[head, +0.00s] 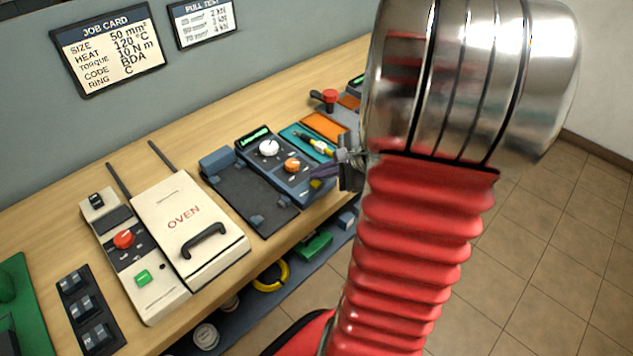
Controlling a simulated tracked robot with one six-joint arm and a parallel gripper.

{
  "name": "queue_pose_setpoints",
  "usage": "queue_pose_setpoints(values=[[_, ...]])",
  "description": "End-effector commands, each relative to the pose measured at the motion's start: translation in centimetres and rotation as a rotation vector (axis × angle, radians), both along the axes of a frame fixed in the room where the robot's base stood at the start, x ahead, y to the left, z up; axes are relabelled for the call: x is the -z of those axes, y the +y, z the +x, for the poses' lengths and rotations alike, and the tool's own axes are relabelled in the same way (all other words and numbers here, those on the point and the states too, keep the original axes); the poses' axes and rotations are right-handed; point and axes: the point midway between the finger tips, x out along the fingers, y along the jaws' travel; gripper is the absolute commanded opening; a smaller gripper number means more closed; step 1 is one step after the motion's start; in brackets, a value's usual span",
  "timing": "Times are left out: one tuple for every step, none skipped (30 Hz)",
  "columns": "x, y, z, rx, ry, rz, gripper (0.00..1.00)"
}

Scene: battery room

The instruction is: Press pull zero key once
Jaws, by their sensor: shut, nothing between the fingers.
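My gripper (325,172) is shut and empty. It points left from my arm, over the right front edge of a blue-grey bench unit (302,188). That unit has a green display (255,137), a white knob (269,148) and an orange knob (292,166). A small yellow part (316,184) shows just below the fingertips. I cannot tell whether the fingertips touch anything. I cannot make out a key labelled pull zero; my arm hides part of the bench to the right. A PULL TEST card (203,20) hangs on the wall.
A cream oven (190,232) with a dark handle stands left of the unit, beside a control panel with a red knob (123,239). A screwdriver-like tool (314,142) lies on a teal mat behind my gripper. A red-topped lever (329,97) stands farther back. Items lie on a lower shelf.

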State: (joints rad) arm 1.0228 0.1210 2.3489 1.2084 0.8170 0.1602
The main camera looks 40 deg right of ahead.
Motion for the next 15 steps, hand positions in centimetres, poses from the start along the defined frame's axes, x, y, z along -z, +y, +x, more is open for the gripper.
queue_pose_setpoints(values=[[0.17,0.01,-0.01,0.0,0.001,0.001,0.0],[0.26,0.01,-0.02,0.0,0.001,0.001,0.0],[0.39,0.01,-0.03,-0.001,0.001,0.0,0.0],[0.46,0.01,-0.03,-0.001,0.001,0.0,0.0],[0.53,0.0,-0.04,-0.001,0.001,0.0,0.0],[0.59,0.0,-0.03,-0.001,0.001,0.0,0.0],[0.63,0.0,-0.04,-0.001,0.001,0.0,0.0],[0.64,-0.01,-0.03,0.0,0.0,0.0,0.0],[0.64,0.0,-0.04,0.0,0.0,0.0,0.0],[0.64,-0.01,-0.03,0.0,0.0,0.0,0.0],[0.63,-0.01,-0.04,0.0,0.0,0.0,0.0],[0.64,-0.01,-0.03,0.0,0.0,0.0,0.0],[0.63,-0.01,-0.04,0.0,0.0,0.0,0.0],[0.63,-0.01,-0.04,0.0,0.0,0.0,0.0],[0.63,-0.01,-0.04,0.0,0.0,0.0,0.0]])
